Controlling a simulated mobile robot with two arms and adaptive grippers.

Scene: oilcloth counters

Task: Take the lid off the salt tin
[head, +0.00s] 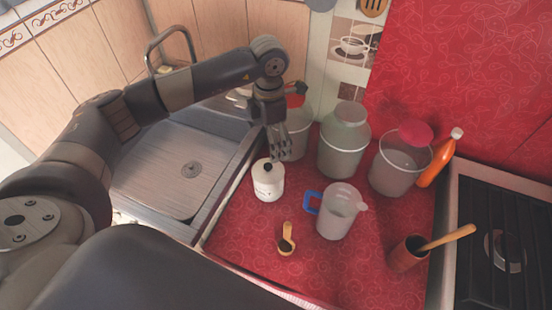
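A small white tin (268,186) with lettering on its front stands upright on the red oilcloth, near the counter's left edge by the sink. Its white lid (262,167) with a black knob is on top. My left gripper (282,157) points down just behind and to the right of the knob in the picture. Its fingers are small and dark here, and I cannot tell whether they are apart or closed. No contact with the lid is clear. My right gripper is not in view.
Large canisters (343,148) line the back. The sink (170,175) is left.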

